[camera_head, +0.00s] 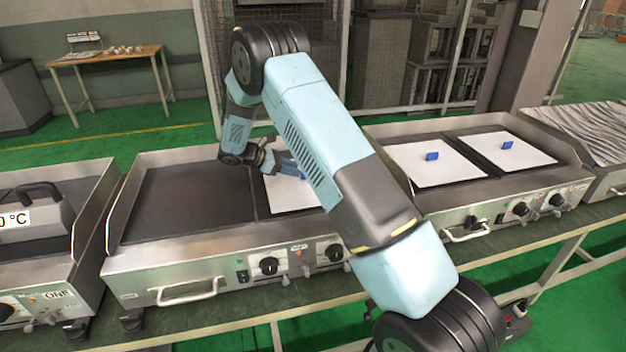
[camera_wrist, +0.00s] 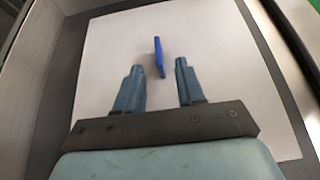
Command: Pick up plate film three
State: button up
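A white square plate film (camera_head: 287,196) lies on the right half of the left double hot plate, partly hidden behind my arm in the head view. It fills most of the wrist view (camera_wrist: 225,60). A blue upright tab (camera_wrist: 159,57) stands on it. My gripper (camera_wrist: 158,70) is open and empty, its fingertips just short of the tab and on either side of its line. Two more white films, each with a blue tab, lie on the right hot plate: one film (camera_head: 425,172) and another (camera_head: 520,153). I see no number on any film.
The left half of the left hot plate (camera_head: 185,200) is bare. Raised metal walls (camera_head: 122,205) edge the plates. A press with a black handle (camera_head: 35,205) stands at far left. A striped sheet (camera_head: 590,130) covers a unit at right. A wooden table (camera_head: 110,60) stands behind.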

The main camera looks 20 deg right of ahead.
jog(key=x, duration=0.5)
jog(key=shift+r, duration=0.2)
jog(key=shift+c, duration=0.4)
grip_shut()
